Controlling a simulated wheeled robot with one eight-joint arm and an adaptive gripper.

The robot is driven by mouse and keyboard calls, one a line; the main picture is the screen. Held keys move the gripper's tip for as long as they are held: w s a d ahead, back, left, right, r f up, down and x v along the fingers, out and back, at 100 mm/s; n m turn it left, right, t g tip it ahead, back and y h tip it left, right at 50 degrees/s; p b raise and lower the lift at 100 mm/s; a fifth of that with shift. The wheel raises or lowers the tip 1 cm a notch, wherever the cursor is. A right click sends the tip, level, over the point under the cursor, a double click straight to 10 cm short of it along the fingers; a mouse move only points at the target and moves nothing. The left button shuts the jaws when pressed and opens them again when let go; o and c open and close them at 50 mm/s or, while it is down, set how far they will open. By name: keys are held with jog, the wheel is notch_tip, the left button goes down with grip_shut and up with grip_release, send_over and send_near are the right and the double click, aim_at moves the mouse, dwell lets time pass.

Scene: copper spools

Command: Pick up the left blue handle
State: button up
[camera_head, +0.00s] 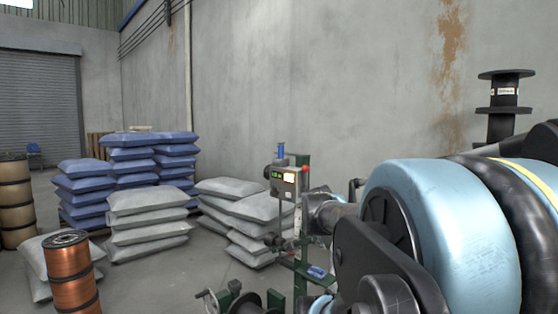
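A small upright blue piece (281,150), which looks like a handle, stands on top of a grey control box (285,180) with a lit display. A second small blue piece (317,271) lies lower and further right on the green frame (301,255); I cannot tell whether it is a handle. My large light-blue and black arm fills the right foreground. Grey metal parts beyond it, close to the right of the control box, may be my wrist and gripper. No fingertips can be made out, so the gripper's opening and any contact are hidden.
A copper spool (72,272) stands at the lower left. White sacks (147,218) and blue sacks (84,190) are stacked behind it. A black spool (505,105) stands at the back right. Some grey floor shows between the sacks and the green frame.

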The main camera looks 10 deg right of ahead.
aim_at(281, 151)
jog(key=w+d+r+n+t+h, duration=0.1)
jog(key=w+d+r+n+t, duration=0.2)
jog(key=w+r+n+t, duration=0.5)
jog(key=w+d+r+n+t, duration=0.15)
jog(key=w+r+n, duration=0.35)
jog(key=w+r, duration=0.7)
jog(key=w+a+r+n+t+y, duration=0.2)
jog(key=w+a+r+n+y, duration=0.15)
jog(key=r+n+y, duration=0.6)
jog(key=w+a+f+n+g+y, duration=0.1)
jog(key=w+a+n, duration=0.1)
jog(key=w+n, duration=0.2)
jog(key=w+a+f+n+g+y, duration=0.1)
jog(key=w+a+f+n, duration=0.1)
jog(key=w+a+n, duration=0.1)
jog(key=w+a+f+n+g+y, duration=0.1)
jog(key=w+a+n+y, duration=0.1)
jog(key=w+n, duration=0.4)
jog(key=shift+w+a+f+n, duration=0.1)
jog(key=shift+a+f+n, duration=0.15)
jog(key=shift+a+n, duration=0.45)
jog(key=shift+d+x, duration=0.2)
jog(key=shift+x, duration=2.5)
jog(key=shift+c, duration=0.4)
grip_shut()
